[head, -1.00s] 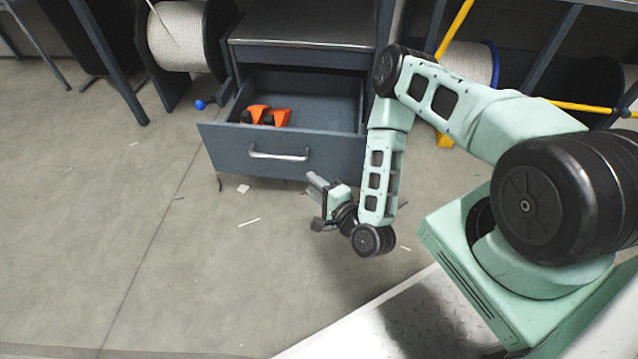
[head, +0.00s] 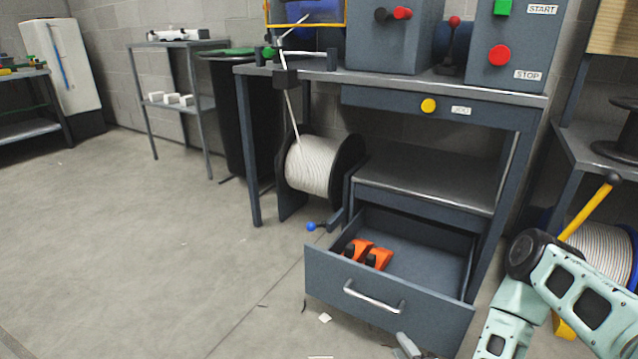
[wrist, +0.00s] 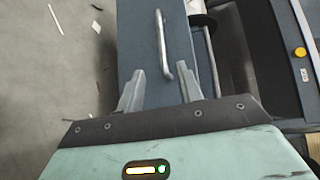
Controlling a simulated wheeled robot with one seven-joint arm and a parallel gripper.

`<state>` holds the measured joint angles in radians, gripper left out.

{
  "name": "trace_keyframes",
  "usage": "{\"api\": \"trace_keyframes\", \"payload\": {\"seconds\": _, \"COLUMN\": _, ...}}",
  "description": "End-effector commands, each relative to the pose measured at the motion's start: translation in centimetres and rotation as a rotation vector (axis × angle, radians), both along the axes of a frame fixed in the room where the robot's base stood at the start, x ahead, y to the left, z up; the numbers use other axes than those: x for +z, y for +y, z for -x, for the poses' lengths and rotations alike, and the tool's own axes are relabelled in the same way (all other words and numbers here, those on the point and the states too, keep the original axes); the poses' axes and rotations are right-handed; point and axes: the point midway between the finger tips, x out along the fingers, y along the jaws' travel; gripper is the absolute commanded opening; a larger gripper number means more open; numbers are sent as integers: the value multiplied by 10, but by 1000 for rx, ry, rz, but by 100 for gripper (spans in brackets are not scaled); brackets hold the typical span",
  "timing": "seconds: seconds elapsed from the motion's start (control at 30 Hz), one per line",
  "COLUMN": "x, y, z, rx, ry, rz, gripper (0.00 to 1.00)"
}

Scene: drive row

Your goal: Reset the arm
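My gripper (wrist: 160,88) is open and empty in the wrist view, its two grey fingers apart. The handle (wrist: 162,45) of the open drawer shows beyond and between the fingers, not held. In the head view only a grey tip of my gripper (head: 407,346) shows at the bottom edge. My pale green arm (head: 580,285) is at the lower right, bent down beside the drawer. The drawer (head: 385,305) is pulled out, with orange-and-black objects (head: 366,253) inside at its left.
A workbench (head: 430,87) with START and STOP boxes stands above the drawer. A cable spool (head: 312,167) stands left of it, with a blue-tipped lever (head: 311,227) near the floor. A yellow lever (head: 587,210) is close to my arm.

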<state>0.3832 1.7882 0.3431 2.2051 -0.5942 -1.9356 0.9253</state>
Motion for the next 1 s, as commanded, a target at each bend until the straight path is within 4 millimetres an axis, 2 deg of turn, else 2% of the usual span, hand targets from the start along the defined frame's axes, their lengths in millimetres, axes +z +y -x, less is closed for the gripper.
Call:
{"api": "trace_keyframes", "payload": {"seconds": 0.2, "x": 29, "y": 37, "z": -39, "rx": 272, "ry": 54, "rz": 242, "gripper": 36}}
{"api": "trace_keyframes", "payload": {"seconds": 0.3, "x": 45, "y": 56, "z": -50, "rx": 412, "ry": 86, "rz": 382, "gripper": 36}}
{"api": "trace_keyframes", "payload": {"seconds": 0.47, "x": 74, "y": 81, "z": -55, "rx": 619, "ry": 136, "rz": 600, "gripper": 36}}
{"api": "trace_keyframes", "payload": {"seconds": 0.57, "x": 96, "y": 95, "z": -52, "rx": 741, "ry": 166, "rz": 734, "gripper": 36}}
{"api": "trace_keyframes", "payload": {"seconds": 0.77, "x": 146, "y": 113, "z": -30, "rx": 962, "ry": 224, "rz": 982, "gripper": 36}}
{"api": "trace_keyframes", "payload": {"seconds": 1.0, "x": 213, "y": 121, "z": 22, "rx": 1206, "ry": 294, "rz": 1236, "gripper": 36}}
